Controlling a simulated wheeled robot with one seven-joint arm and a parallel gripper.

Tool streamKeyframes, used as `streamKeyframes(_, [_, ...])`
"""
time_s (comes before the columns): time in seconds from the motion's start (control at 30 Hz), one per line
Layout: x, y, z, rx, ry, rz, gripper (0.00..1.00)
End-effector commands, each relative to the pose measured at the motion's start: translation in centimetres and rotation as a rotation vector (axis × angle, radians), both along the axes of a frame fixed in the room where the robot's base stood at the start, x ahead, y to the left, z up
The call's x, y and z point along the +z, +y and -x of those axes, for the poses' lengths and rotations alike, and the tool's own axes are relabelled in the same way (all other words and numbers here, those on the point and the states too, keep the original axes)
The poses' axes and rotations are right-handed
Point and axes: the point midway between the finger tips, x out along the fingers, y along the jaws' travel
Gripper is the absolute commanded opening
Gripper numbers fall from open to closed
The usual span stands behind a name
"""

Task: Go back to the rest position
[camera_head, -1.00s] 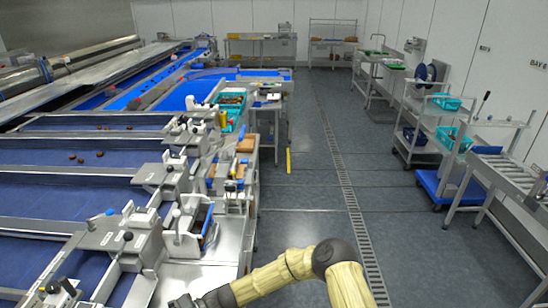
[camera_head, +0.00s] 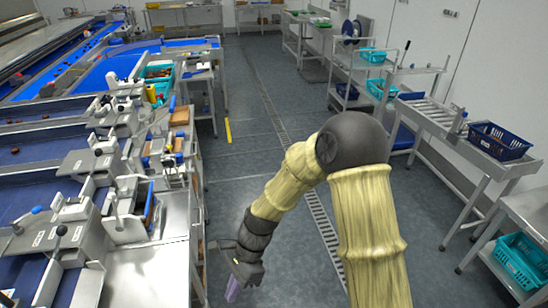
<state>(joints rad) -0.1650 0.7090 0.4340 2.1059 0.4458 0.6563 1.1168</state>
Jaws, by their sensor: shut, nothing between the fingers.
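My gripper (camera_head: 232,288) hangs at the lower middle of the head view, at the end of my bent arm. It points down over the grey floor, just right of the steel bench (camera_head: 150,272) on the left. Its fingertips are small and purplish; they look close together and hold nothing that I can see. The gripper stands apart from the bench edge.
Grading belts (camera_head: 40,148) and their steel fittings fill the left. A trolley (camera_head: 385,68) with teal crates stands at the upper right. A roller table carries a dark blue basket (camera_head: 498,140). A teal crate (camera_head: 525,262) sits lower right. The aisle floor (camera_head: 235,165) is clear.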

Motion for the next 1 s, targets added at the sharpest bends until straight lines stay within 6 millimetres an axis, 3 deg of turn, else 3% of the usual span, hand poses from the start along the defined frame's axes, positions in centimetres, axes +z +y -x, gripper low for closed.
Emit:
streamKeyframes(0.03, [0.4,-2.0,-0.8,0.045,-0.078,0.002,0.00])
streamKeyframes(0.3, [3.2,-12.4,-3.3,0.366,-0.442,0.042,0.00])
streamKeyframes(0.6, [7.1,-22.9,-2.6,0.743,-0.727,0.153,0.00])
streamKeyframes(0.8, [8.6,-26.6,-1.3,0.915,-0.812,0.209,0.00])
streamKeyframes(1.0, [8.8,-27.0,-1.1,0.944,-0.820,0.215,0.00])
